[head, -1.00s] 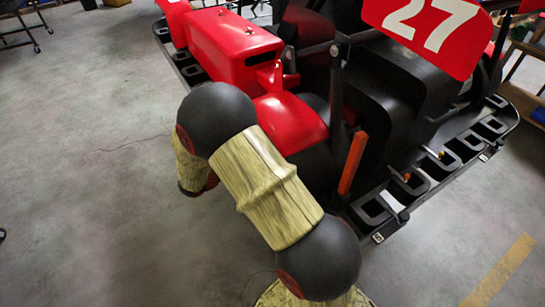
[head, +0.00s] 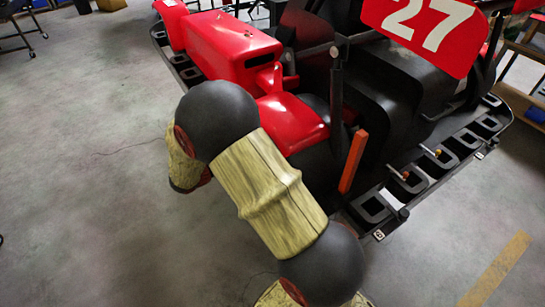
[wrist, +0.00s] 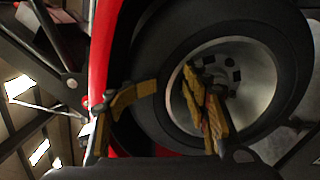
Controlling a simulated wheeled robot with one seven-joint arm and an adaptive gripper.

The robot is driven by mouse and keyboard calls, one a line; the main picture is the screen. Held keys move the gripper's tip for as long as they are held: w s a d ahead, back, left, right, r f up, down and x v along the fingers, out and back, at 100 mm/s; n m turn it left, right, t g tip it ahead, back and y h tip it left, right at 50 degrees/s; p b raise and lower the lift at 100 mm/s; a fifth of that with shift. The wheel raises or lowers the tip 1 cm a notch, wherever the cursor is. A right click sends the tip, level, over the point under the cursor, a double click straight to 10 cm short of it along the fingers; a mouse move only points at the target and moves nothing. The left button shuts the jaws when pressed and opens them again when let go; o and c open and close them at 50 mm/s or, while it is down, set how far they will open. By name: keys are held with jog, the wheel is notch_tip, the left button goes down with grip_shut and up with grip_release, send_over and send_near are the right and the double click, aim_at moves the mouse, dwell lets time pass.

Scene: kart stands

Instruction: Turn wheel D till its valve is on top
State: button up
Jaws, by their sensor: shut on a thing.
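A black tyre with a silver rim (wrist: 262,80) and a dark hub with bolt holes fills most of the wrist view; I take it for wheel D, though no letter shows on it. My gripper (wrist: 170,82) is at this wheel. One yellow-brown finger lies on the tyre at the left, the other reaches in front of the rim and hub. It is shut on the wheel, with tyre and rim edge between the fingers. No valve can be made out; the fingers cover part of the rim. In the head view the gripper is hidden.
The kart's red body (head: 230,50) and number 27 panel (head: 432,22) stand above my arm. A black side rail with pockets (head: 420,175) runs along the right. An orange bar (head: 353,160) stands upright beside it.

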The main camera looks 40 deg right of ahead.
jog(key=w+a+f+n+p, duration=0.1)
jog(key=a+f+n+p, duration=0.3)
jog(key=f+n+p, duration=0.75)
jog(key=d+n, duration=0.1)
jog(key=d, duration=0.1)
jog(key=s+d+r+n, duration=0.1)
jog(key=d, duration=0.1)
jog(key=d+r+n, duration=0.1)
jog(key=d, duration=0.2)
jog(key=shift+s+r+n+b, duration=0.2)
jog(key=shift+n+b, duration=0.15)
jog(key=shift+b, duration=0.05)
jog(key=shift+c, duration=1.2)
grip_shut()
